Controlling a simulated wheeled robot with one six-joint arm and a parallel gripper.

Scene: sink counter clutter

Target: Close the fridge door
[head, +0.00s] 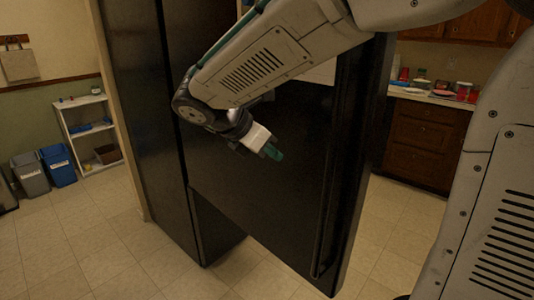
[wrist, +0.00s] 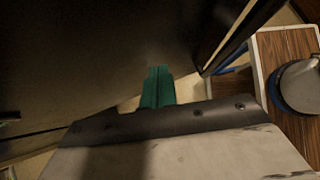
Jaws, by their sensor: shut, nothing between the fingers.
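The black fridge (head: 150,120) stands left of centre in the head view. Its black door (head: 265,205) stands open, swung out toward me. A long vertical handle (head: 327,190) runs near the door's right edge. My gripper (head: 273,151) is in front of the door panel, left of the handle, with its green fingertips shut and empty. In the wrist view the shut green fingers (wrist: 158,86) point at a dark surface that looks like the door (wrist: 90,55). I cannot tell whether they touch it. My arm hides the door's upper part.
A wooden cabinet with a cluttered counter (head: 440,98) stands at the right behind the door. At the left are a white shelf (head: 90,135), a blue bin (head: 58,165) and a grey bin (head: 30,175). The tiled floor (head: 90,250) at front left is clear.

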